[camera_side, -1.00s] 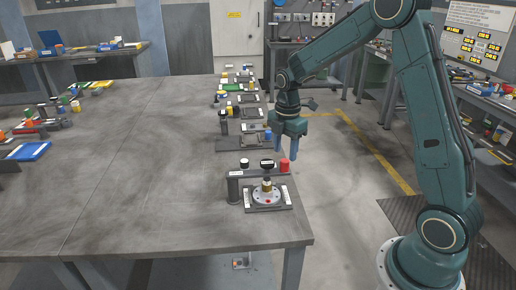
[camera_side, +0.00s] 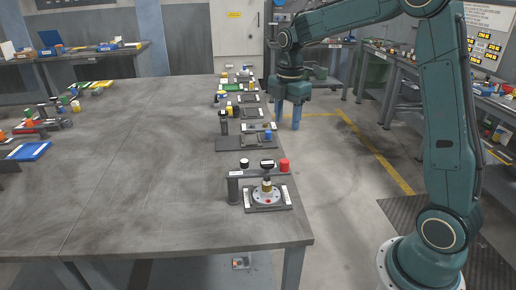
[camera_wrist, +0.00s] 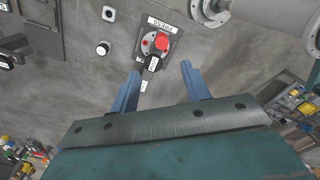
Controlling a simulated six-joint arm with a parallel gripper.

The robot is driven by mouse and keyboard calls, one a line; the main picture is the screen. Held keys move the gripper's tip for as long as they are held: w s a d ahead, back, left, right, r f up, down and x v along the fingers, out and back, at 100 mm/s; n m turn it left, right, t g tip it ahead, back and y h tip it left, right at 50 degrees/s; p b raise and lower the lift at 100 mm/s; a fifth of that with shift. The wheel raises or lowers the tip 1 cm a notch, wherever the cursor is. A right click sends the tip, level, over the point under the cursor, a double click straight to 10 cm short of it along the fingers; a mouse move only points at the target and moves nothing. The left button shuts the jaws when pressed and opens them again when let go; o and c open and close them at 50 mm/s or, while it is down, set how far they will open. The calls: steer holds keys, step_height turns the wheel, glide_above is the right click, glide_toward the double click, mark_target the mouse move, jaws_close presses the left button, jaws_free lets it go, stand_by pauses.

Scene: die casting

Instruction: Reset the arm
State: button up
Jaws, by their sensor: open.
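My gripper (camera_side: 287,118) is open and empty in the side view. Its two blue fingers point down, raised in the air beyond the right edge of the workbench. In the wrist view my gripper (camera_wrist: 160,72) shows both fingers apart with nothing held between them. Beyond the fingertips lies a dark plate with a red knob (camera_wrist: 162,42), a black handle and a label that seems to read "PRESS". The fingers look apart from it.
The floor (camera_side: 345,190) right of the bench is clear.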

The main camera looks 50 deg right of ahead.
steer(key=s+a+r+m+t, duration=0.3)
steer(key=s+a+r+m, duration=0.5)
steer(key=s, duration=0.4)
steer(key=s+a+f+m+t, duration=0.2)
steer(key=s+a+m, duration=0.2)
steer(key=s+m, duration=0.4)
steer(key=s, duration=0.4)
steer(key=shift+a+t, duration=0.2)
steer(key=shift+t, duration=0.1)
